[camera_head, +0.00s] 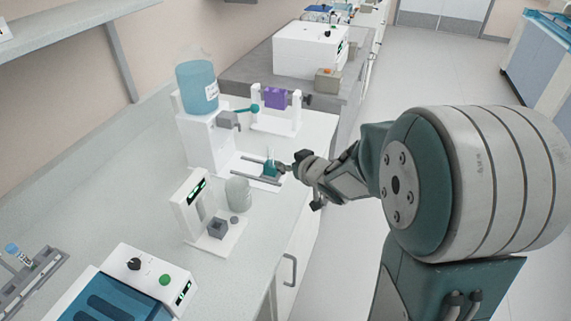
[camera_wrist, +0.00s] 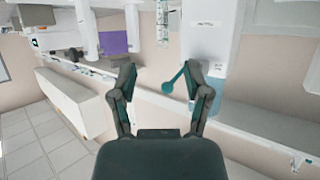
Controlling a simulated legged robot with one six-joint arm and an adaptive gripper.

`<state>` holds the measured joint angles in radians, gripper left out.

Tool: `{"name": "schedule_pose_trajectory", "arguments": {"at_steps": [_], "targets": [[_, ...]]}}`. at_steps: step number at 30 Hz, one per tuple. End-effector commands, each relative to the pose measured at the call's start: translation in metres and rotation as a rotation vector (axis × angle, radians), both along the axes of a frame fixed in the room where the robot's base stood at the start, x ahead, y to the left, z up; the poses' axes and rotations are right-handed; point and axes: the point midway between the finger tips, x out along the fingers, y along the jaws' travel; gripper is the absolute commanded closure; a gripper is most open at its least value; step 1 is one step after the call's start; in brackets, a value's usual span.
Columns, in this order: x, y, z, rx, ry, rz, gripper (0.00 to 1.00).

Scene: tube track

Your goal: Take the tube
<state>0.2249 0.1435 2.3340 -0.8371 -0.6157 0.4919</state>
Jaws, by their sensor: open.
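A small clear tube (camera_head: 270,153) stands upright in a teal holder (camera_head: 270,170) on the rails beside the white dispenser. In the wrist view, which is upside down, a clear tube with markings (camera_wrist: 162,22) shows at the top edge, only partly in frame. My gripper (camera_head: 285,169) is just right of the holder in the head view, close to it; I cannot tell there whether they touch. In the wrist view my gripper (camera_wrist: 164,78) has its two fingers spread with nothing between them, and the tube lies beyond the fingertips, roughly in line with the gap.
A stand with a purple block (camera_head: 275,98) is behind. A glass jar (camera_head: 237,193) and white device (camera_head: 190,205) stand in front. Open floor lies right of the bench.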

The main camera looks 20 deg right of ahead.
Motion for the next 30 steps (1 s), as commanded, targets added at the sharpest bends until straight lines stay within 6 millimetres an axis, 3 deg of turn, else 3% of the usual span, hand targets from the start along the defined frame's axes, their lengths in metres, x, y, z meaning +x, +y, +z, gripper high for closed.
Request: {"name": "schedule_pose_trajectory", "arguments": {"at_steps": [5, 13, 20, 30], "targets": [[0.006, 0.007, -0.010, 0.039, -0.012, 0.049, 0.38], [0.041, 0.017, -0.026, 0.041, -0.012, 0.049, 0.38], [0.057, 0.023, -0.033, 0.038, -0.013, 0.047, 0.38], [0.094, 0.030, -0.055, 0.037, -0.014, 0.048, 0.38]]}}
